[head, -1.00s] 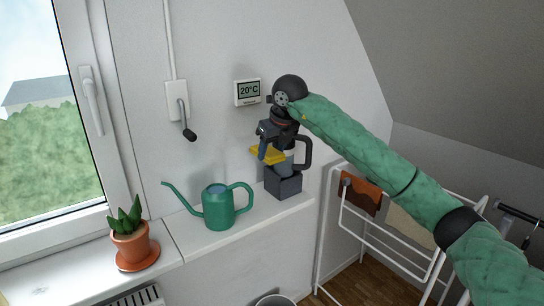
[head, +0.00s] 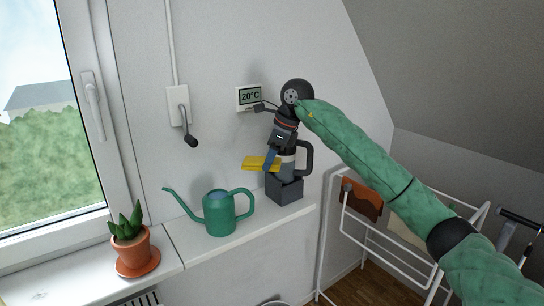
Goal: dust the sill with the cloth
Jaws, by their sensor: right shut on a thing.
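The yellow cloth (head: 261,163) is held in my right gripper (head: 270,160), which is shut on it. The cloth is above the sill (head: 190,241), in front of the dark grey object with a handle, and looks clear of the sill surface. My right arm comes in from the right. The white sill runs from the lower left to the right below the wall. My left gripper is not in view.
A green watering can (head: 220,212) stands on the sill left of the cloth. A potted plant (head: 131,246) on a saucer stands further left. A dark grey handled object (head: 286,187) stands at the sill's right end. A drying rack (head: 372,235) is at right.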

